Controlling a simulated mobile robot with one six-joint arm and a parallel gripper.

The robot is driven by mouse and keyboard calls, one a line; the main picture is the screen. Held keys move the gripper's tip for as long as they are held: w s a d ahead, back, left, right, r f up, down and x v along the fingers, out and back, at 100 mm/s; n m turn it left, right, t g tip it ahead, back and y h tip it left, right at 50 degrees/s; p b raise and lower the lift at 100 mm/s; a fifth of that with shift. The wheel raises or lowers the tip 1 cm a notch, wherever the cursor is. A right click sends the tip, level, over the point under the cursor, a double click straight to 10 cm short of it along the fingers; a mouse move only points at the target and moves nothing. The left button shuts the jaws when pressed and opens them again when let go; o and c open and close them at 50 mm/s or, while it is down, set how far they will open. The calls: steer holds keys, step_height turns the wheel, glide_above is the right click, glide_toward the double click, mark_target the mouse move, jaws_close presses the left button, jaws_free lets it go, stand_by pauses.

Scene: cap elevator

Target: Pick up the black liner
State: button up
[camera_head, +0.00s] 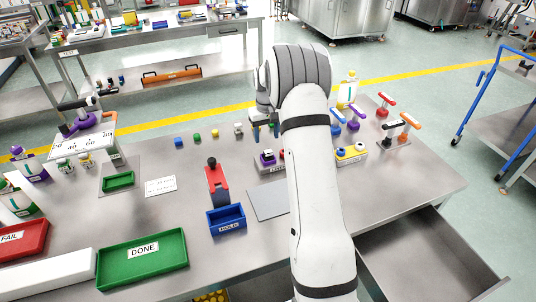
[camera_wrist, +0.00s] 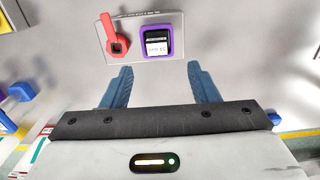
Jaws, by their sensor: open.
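My gripper (camera_head: 264,131) is above the far middle of the steel table, with its two fingers apart and nothing between them. In the wrist view my gripper (camera_wrist: 159,72) shows two blue fingers pointing at a grey plate (camera_wrist: 130,52). On that plate is a purple fixture (camera_wrist: 144,47) holding a black piece with a white label (camera_wrist: 157,42), just beyond the fingertips. The purple fixture (camera_head: 268,158) also shows in the head view, below my gripper. I cannot tell for certain that the black piece is the black liner.
Small blue (camera_head: 178,142), green (camera_head: 196,135), yellow (camera_head: 215,133) and white (camera_head: 238,129) pieces lie left of my gripper. A blue bin (camera_head: 226,219) and green DONE tray (camera_head: 142,260) are nearer. A drawer (camera_head: 425,262) hangs open.

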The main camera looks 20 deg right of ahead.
mark_target(268, 151)
steer(key=f+p, duration=0.1)
steer(key=f, duration=0.3)
steer(key=f+p, duration=0.1)
steer(key=f, duration=0.2)
steer(key=shift+s+d+f, duration=0.2)
steer(key=shift+f, duration=0.2)
steer(key=shift+c, duration=0.4)
steer(key=c, duration=1)
steer(key=shift+o, duration=0.2)
step_height(268, 151, up, 10)
steer(key=b, duration=0.2)
